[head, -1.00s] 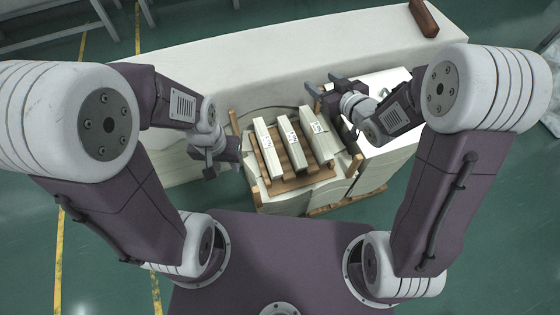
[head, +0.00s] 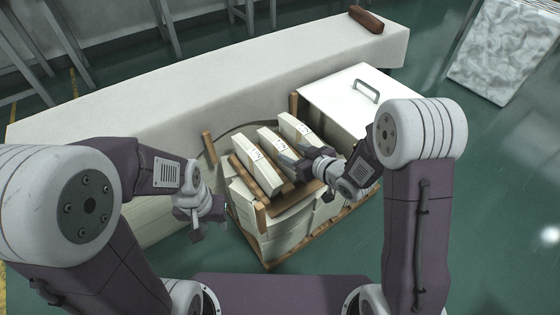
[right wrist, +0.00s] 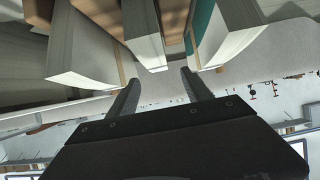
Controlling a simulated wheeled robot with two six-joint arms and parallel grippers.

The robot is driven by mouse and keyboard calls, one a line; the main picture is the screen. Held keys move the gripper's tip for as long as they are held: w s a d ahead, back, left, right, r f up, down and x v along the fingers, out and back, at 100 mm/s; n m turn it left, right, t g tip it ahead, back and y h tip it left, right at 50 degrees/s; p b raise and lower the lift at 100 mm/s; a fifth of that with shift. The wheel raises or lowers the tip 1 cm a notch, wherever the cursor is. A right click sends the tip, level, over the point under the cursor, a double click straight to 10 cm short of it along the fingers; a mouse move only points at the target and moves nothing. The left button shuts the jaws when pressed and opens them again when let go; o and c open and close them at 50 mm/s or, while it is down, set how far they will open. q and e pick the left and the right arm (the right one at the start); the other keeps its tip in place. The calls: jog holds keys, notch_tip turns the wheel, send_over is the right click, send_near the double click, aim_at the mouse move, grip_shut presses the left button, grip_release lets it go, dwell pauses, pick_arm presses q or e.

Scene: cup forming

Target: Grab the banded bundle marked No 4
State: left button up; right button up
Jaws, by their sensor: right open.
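Three pale paper bundles lie side by side on a wooden rack: the left bundle (head: 239,138), the middle bundle (head: 268,135) and the right bundle (head: 292,123). Each has small dark marks on top, too small to read, so I cannot tell which is No 4. My right gripper (head: 291,157) is open, close to the near parts of the middle and right bundles, partly hiding them. In the right wrist view its fingers (right wrist: 160,88) are apart and empty, below the bundle ends, with the central bundle (right wrist: 142,38) above the gap. My left gripper (head: 208,226) hangs left of the stack; its jaws are unclear.
The rack (head: 252,174) has upright wooden posts and sits on a paper stack (head: 285,238) on a pallet. A white cabinet with a handle (head: 366,91) stands right of it. A long white bench (head: 150,95) runs behind, with a brown block (head: 366,19) on it.

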aim_at(281, 146)
jog(key=b+x, duration=0.1)
jog(key=x, duration=0.2)
jog(key=shift+s+f, duration=0.1)
jog(key=shift+f, duration=0.05)
jog(key=shift+w+a, duration=0.1)
jog(key=shift+w, duration=0.2)
jog(key=b+x, duration=0.3)
jog(key=x, duration=0.1)
jog(key=shift+w+f+b, duration=0.1)
jog(key=shift+f+b, duration=0.2)
jog(key=shift+w+a+f, duration=0.1)
jog(key=shift+w+a, duration=0.05)
jog(key=shift+w, duration=0.15)
grip_shut()
jog(key=shift+r, duration=0.2)
